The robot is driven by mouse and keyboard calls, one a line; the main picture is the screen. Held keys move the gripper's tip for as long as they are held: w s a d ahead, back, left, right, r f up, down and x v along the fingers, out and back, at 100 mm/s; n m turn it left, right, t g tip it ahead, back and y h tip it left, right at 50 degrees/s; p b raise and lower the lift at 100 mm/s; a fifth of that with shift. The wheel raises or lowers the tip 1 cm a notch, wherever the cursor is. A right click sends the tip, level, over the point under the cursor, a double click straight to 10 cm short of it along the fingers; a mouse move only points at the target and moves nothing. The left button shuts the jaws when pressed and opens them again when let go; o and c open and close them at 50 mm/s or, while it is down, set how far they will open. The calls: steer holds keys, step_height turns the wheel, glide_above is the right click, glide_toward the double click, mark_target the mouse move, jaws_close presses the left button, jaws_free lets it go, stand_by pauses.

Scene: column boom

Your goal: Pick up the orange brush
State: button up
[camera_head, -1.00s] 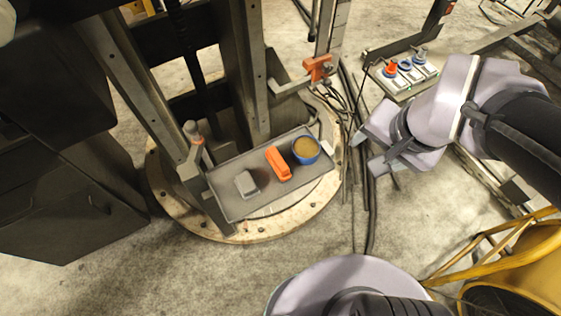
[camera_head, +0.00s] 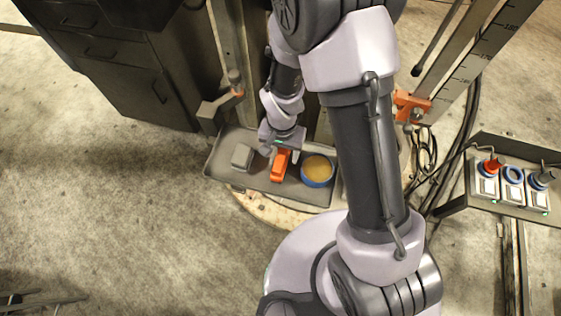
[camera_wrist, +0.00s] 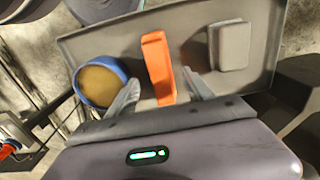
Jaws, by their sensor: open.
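The orange brush (camera_head: 280,164) lies on the grey tray between a grey block and a blue bowl. In the wrist view the brush (camera_wrist: 157,66) stands out between my two fingers, with its near end in the gap. My gripper (camera_head: 281,150) is over the tray at the brush, and in the wrist view my gripper (camera_wrist: 166,88) is open, one finger on each side of the brush. A gap shows between each finger and the brush. Part of the brush is hidden by my gripper in the head view.
The grey tray (camera_head: 222,163) has a raised rim. A blue bowl (camera_head: 317,171) with yellowish contents is close beside one finger; a grey block (camera_head: 242,156) is on the other side. Upright metal posts stand behind. A button panel (camera_head: 510,185) is at the right.

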mark_target(281, 157)
steer(key=f, duration=0.1)
steer(key=f+b, duration=0.1)
steer(key=f, duration=0.1)
steer(key=f+b, duration=0.1)
steer(key=f, duration=0.1)
steer(key=shift+s+a, duration=0.25)
steer(key=shift+r, duration=0.15)
steer(key=shift+d, duration=0.1)
jaws_close()
steer(key=shift+r, duration=0.1)
step_height(281, 157, up, 10)
steer(key=p, duration=0.4)
